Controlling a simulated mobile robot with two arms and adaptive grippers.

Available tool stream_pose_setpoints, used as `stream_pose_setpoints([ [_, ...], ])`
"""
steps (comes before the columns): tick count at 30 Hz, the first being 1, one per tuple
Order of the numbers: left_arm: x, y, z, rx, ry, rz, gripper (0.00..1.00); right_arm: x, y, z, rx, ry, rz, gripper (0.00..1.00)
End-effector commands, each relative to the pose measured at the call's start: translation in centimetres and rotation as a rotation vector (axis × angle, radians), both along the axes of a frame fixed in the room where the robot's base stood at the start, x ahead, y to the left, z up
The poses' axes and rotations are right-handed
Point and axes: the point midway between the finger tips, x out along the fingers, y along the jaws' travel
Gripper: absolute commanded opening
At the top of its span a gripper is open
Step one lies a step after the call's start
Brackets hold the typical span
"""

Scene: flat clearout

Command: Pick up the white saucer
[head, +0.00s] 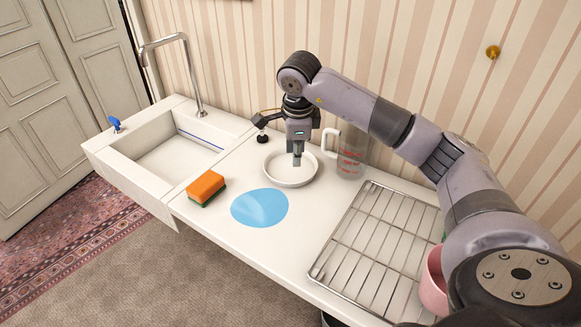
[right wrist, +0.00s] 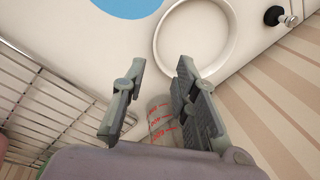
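The white saucer (head: 283,174) lies flat on the white counter behind the blue round patch. It also shows in the right wrist view (right wrist: 228,45), beyond the fingertips. My right gripper (head: 297,161) points down over the saucer, hiding part of it in the head view. In the right wrist view its two fingers (right wrist: 158,64) stand apart with nothing between the tips; the right finger's tip overlaps the near rim. I cannot tell whether it touches the rim. My left gripper is not in view.
A clear measuring jug (head: 351,160) stands close right of the saucer. A wire rack (head: 372,242) and pink vessel (head: 433,284) are at right. An orange sponge (head: 206,187), blue round patch (head: 260,207) and sink (head: 166,154) are left. A black knob-like piece (head: 262,138) stands behind the saucer.

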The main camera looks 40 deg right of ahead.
Motion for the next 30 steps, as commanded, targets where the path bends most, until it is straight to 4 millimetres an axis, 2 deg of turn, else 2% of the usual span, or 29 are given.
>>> stream_pose_setpoints([
  [1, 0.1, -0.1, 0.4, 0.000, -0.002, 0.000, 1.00, 0.1, -0.1, -1.1, 0.000, 0.006, -0.002, 0.27],
  [6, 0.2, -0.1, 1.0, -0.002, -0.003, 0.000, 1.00, 0.7, -0.4, -4.3, 0.002, 0.005, 0.000, 0.27],
  [15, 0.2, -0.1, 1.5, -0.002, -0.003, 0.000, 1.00, 1.1, -0.7, -6.7, 0.001, 0.003, 0.001, 0.27],
  [20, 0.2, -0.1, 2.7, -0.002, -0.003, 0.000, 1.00, 1.1, -0.9, -9.0, 0.002, 0.005, 0.001, 0.27],
  [24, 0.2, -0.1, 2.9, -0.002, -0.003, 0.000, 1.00, 1.5, -1.0, -10.8, 0.003, 0.001, 0.000, 0.27],
  [30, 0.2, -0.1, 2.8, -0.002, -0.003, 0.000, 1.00, 1.6, -1.1, -11.3, 0.002, 0.000, 0.001, 0.27],
])
